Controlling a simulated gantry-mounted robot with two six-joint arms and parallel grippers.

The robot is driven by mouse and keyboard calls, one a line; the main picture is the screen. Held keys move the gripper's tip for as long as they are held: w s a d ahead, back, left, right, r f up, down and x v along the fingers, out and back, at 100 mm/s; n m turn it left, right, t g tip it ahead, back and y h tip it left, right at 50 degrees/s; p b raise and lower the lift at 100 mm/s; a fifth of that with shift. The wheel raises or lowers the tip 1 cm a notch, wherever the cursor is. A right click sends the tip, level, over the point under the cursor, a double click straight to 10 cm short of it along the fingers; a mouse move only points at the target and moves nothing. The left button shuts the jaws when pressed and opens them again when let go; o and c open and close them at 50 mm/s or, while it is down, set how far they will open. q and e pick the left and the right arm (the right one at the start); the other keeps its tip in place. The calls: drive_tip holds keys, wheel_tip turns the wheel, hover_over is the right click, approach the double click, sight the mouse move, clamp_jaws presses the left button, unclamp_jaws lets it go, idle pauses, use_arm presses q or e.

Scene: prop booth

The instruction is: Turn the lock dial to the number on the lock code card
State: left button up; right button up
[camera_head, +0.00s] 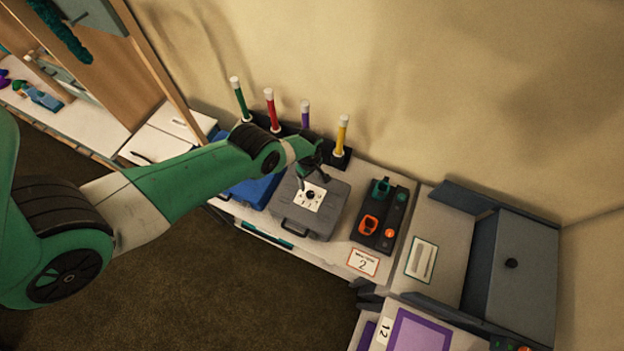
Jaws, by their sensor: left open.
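A grey case (326,217) lies on the white counter, with a white dial plate on its lid. The small black lock dial (310,195) sits in the middle of that plate; its markings are too small to read. The lock code card (362,263), white with an orange border, is on the counter's front edge and shows a 2. My left gripper (315,174) is open and empty, just behind and above the dial. I cannot tell whether it touches the case. My right gripper is not in view.
A blue case (254,190) lies left of the grey one, under my left arm. Several coloured sticks, including a yellow one (342,134), stand in a black holder behind. A black tray (382,222) with orange and green items is to the right, near a grey box (512,275).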

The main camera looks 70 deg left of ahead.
sight(310, 194)
use_arm(q)
wheel_tip(310, 194, down, 12)
drive_tip(key=b, duration=1.1)
drive_tip(key=shift+r, duration=0.3)
clamp_jaws()
